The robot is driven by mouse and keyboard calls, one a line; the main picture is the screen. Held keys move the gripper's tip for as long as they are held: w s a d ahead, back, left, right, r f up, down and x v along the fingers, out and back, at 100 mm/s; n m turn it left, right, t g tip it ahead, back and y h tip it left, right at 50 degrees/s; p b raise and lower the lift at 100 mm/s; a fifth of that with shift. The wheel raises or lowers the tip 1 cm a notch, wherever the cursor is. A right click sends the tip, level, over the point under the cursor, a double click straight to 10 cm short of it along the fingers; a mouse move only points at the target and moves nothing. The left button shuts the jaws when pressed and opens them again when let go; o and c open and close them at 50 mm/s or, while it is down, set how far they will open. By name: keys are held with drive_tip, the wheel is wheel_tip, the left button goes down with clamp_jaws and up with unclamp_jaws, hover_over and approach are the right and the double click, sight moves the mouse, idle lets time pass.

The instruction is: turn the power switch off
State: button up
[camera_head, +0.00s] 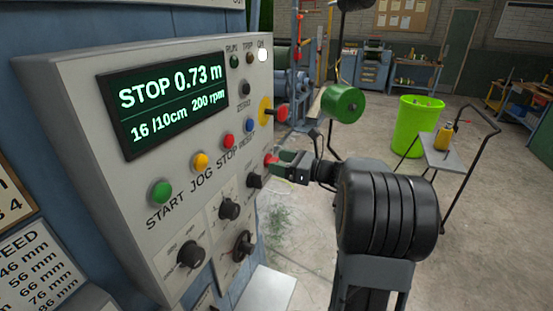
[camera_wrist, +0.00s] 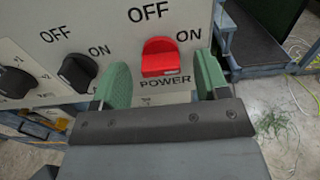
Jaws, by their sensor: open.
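The red power switch (camera_wrist: 160,58) is a knob on the grey control panel (camera_wrist: 200,12), with OFF printed above it, ON to its upper right and POWER below. I cannot clearly tell which mark it points to. My gripper (camera_wrist: 161,80) is open, with one green fingertip left of the switch and the other right of it. The knob appears between the fingertips, with no clear contact. In the head view, my gripper (camera_head: 286,160) is at the panel's right edge, and a small red part of the switch (camera_head: 269,160) shows there, the rest hidden.
A black knob (camera_wrist: 76,72) with its own OFF and ON marks sits left of the switch. A red emergency button on yellow (camera_head: 281,113) juts out above my gripper. The display (camera_head: 166,105) reads STOP 0.73 m. A green bin (camera_head: 416,125) stands farther right on open floor.

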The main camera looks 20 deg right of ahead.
drive_tip(key=shift+w+a, duration=0.5)
drive_tip(key=shift+w, duration=0.05)
drive_tip(key=shift+c, duration=0.5)
drive_tip(key=c, duration=0.8)
